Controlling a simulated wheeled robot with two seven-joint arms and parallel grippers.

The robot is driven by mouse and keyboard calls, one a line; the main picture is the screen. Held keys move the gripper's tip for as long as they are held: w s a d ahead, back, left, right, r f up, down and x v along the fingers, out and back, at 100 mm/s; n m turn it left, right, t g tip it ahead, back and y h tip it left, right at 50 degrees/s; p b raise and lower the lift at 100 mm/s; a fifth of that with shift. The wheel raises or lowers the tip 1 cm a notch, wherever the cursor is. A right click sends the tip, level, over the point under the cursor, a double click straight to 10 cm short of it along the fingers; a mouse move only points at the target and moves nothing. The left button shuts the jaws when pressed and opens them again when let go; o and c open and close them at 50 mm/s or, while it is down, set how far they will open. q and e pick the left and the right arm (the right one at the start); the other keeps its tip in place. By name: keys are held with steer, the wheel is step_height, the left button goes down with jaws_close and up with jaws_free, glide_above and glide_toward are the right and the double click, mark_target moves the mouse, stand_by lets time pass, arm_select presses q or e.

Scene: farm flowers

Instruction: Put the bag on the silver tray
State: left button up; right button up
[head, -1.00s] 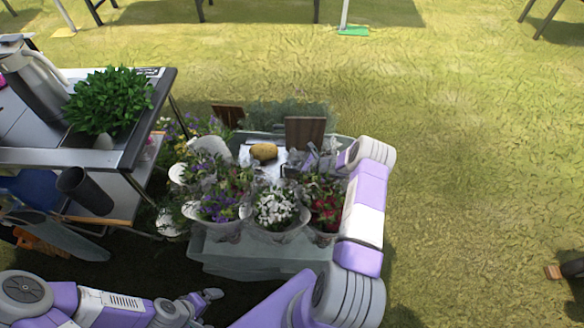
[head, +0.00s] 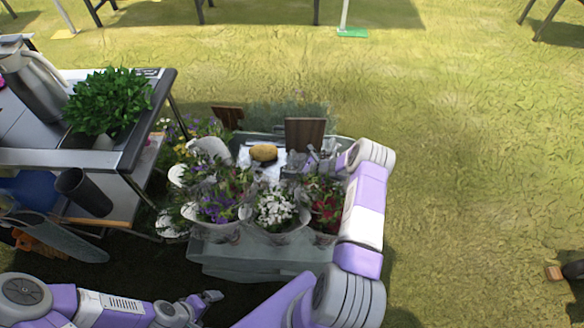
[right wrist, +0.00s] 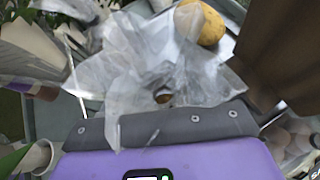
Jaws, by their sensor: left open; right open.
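A crumpled clear plastic bag (right wrist: 150,60) fills the middle of the right wrist view, directly in front of my right gripper. My right gripper (head: 318,162) is open at the right of the grey crate, partly hidden among flowers and beside a brown board. Its fingertips are hard to make out, and whether they touch the bag cannot be told. A pale, silvery flat surface (head: 248,168), possibly the silver tray, lies under a yellow-brown potato-like item (head: 263,153), left of my right gripper. My left gripper (head: 212,297) is open and empty at the lower left, away from the crate.
Wrapped flower bouquets (head: 274,208) stand along the front of the grey crate (head: 255,262). A brown board (head: 305,133) stands at its back. A table (head: 130,140) with a leafy green plant (head: 108,100) and a metal jug (head: 30,85) is at left.

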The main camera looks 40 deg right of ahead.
steer(key=shift+r, duration=0.3)
steer(key=p+v, duration=0.3)
steer(key=v, duration=0.9)
steer(key=shift+f, duration=0.2)
steer(key=shift+s, duration=0.1)
